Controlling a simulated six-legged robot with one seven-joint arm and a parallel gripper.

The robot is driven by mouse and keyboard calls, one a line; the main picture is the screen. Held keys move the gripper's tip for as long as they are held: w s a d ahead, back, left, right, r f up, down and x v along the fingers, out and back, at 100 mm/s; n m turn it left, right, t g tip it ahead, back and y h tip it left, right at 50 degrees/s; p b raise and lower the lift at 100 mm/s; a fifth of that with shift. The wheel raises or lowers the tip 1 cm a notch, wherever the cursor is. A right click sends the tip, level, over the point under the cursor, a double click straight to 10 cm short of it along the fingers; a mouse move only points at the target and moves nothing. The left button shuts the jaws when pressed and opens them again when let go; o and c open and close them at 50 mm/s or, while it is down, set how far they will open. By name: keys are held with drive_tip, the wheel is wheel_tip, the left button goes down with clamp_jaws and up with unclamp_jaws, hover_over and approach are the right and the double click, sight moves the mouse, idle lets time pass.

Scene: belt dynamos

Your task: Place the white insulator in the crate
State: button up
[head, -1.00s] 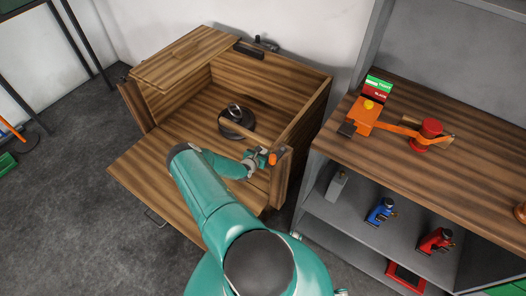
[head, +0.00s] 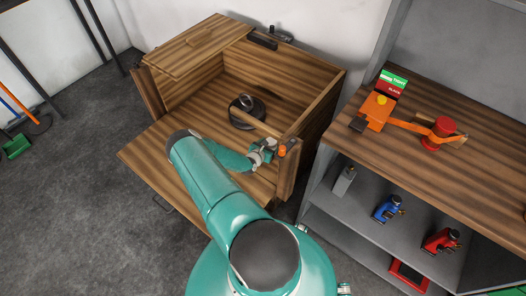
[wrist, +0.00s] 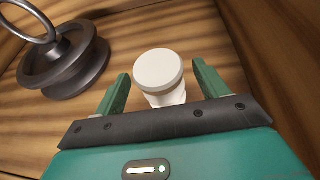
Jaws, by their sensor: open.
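The wooden crate (head: 325,92) stands against the back wall, with its front panel (head: 150,158) folded down and its top open. The white insulator (wrist: 159,70) is a pale cylinder with a wide round cap, standing between my fingers in the wrist view. Wooden boards like the crate's surround it; I cannot tell whether its base touches the floor. My gripper (wrist: 158,82) is open around it, one finger on each side, with no clear contact. In the head view my gripper (head: 264,152) is at the right side of the crate's front; the insulator is not clearly visible there.
A black grooved wheel with a ring (head: 246,113) lies inside the crate, left of the insulator in the wrist view (wrist: 65,60). The crate's right wall is close to my arm. A shelf unit (head: 450,160) with an orange-and-red device (head: 378,112) stands at right.

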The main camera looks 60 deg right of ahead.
drive_tip(key=v, duration=0.8)
drive_tip(key=shift+a, duration=0.35)
drive_tip(key=shift+r, duration=0.15)
